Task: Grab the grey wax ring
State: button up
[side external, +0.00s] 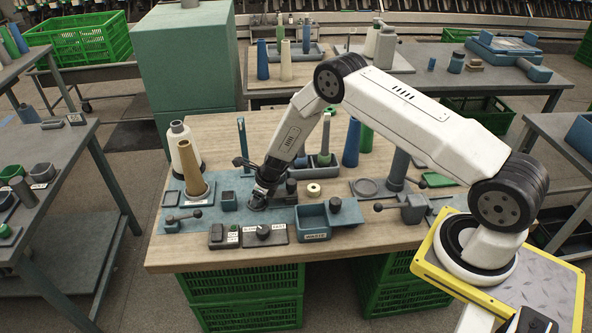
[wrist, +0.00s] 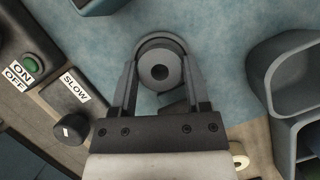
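The grey wax ring (wrist: 160,84) shows in the wrist view as a thick grey disc with a dark centre hole. It lies between the two fingertips of my gripper (wrist: 160,68), with a curved grey rim just beyond it. The fingers are apart, one on each side of the ring and very close to its edges. I cannot tell whether they press on it. In the side view my gripper (side external: 260,198) points down, low over the blue-grey plate (side external: 236,189) at the table's front. The ring cannot be made out clearly there.
A blue-grey bin (side external: 314,222) stands to the right. A cream ring (side external: 314,188) lies behind the bin. A brown cone (side external: 190,168) stands at the left.

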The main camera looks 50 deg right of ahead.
jog(key=c, duration=0.5)
jog(key=shift+r, duration=0.2)
jog(key=shift+r, duration=0.85)
jog(key=s+r, duration=1.1)
jog(key=s, duration=0.3)
jog(key=shift+a, duration=0.4)
